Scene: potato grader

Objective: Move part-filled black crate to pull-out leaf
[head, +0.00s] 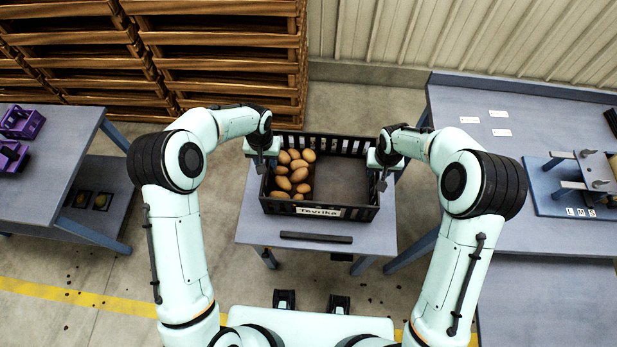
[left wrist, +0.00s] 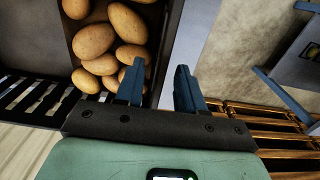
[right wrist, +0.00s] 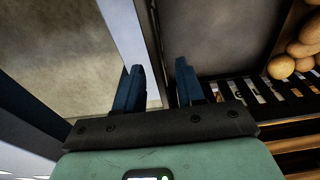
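The black crate (head: 358,214) sits on a small grey surface (head: 375,240) with a dark bar along its front. Potatoes (head: 301,174) fill its left part, and its right part is bare. A white label is on its front wall. My left gripper (head: 263,160) is at the crate's left side wall; in the left wrist view its parted fingers (left wrist: 158,88) straddle that wall. My right gripper (head: 382,172) is at the right side wall; in the right wrist view its parted fingers (right wrist: 160,88) straddle that wall. A gap shows between each pair. I cannot tell whether this surface is the pull-out leaf.
A bench with purple crates (head: 22,121) stands at the left. A long grey bench (head: 463,94) with white cards and a blue-based device (head: 556,203) stands at the right. Stacked wooden crates (head: 220,55) stand behind at the left. Floor shows between the left bench and the small surface.

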